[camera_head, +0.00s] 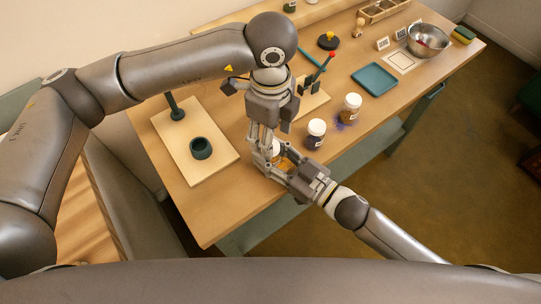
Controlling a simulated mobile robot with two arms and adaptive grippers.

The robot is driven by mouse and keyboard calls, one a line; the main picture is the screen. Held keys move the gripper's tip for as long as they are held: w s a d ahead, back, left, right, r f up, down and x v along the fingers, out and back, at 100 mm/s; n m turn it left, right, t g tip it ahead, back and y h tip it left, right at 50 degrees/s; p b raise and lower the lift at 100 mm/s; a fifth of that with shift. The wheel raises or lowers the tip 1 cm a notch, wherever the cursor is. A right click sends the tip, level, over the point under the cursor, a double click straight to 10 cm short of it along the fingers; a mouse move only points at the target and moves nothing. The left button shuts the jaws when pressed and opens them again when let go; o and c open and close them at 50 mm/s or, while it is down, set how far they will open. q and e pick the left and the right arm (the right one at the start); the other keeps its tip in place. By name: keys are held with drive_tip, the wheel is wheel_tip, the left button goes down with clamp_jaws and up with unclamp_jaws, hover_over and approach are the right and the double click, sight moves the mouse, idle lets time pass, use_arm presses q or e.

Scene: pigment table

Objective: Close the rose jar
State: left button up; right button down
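A small jar stands mostly hidden between my two grippers near the table's front edge. A bit of its white top (276,147) and orange-brown contents (285,163) show; I cannot tell for sure that it is the rose jar. My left gripper (264,150) points down from above, its fingers at the jar's top; the grip on the lid is hidden. My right gripper (279,166) reaches in from the right, low, with its fingers around the jar's body. Whether the lid sits fully on the jar cannot be seen.
A dark jar with white lid (316,134) and an amber jar with white lid (351,107) stand close to the right, with blue powder spilled nearby. A teal tray (375,79) and metal bowl (427,42) are farther right.

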use_arm(q)
drive_tip(key=shift+f, duration=1.75)
drive_tip(key=c, duration=0.8)
drive_tip(key=o, duration=0.9)
drive_tip(key=shift+c, duration=0.2)
drive_tip(key=shift+r, duration=0.1)
drive_tip(key=shift+r, duration=2.2)
drive_tip(key=shift+c, duration=0.3)
